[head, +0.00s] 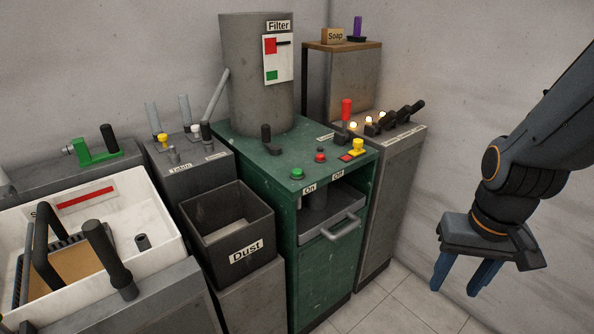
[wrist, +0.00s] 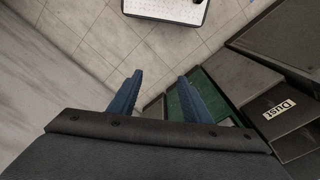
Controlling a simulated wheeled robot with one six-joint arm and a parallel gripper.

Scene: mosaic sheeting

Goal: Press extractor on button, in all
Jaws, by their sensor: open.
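The extractor is a green cabinet (head: 257,203) with a grey cylinder (head: 257,80) labelled "Filter" standing at its back. A green button (head: 297,174) sits at the front left of its top, just above an "On" label (head: 309,189). A red button (head: 320,157) sits to its right, near an "Off" label (head: 338,175). My gripper (head: 457,288) hangs at the right, fingers down, apart from the cabinet, open and empty. In the wrist view its two blue fingers (wrist: 158,78) are spread. Part of the green cabinet (wrist: 180,97) shows there; the green button cannot be made out.
An open "Dust" bin (head: 247,249) stands left of the cabinet. A drawer handle (head: 341,226) juts from its front. A red-topped lever (head: 346,109), a yellow knob (head: 357,146) and several black levers stand at the right. Open floor (head: 385,309) lies between cabinet and gripper.

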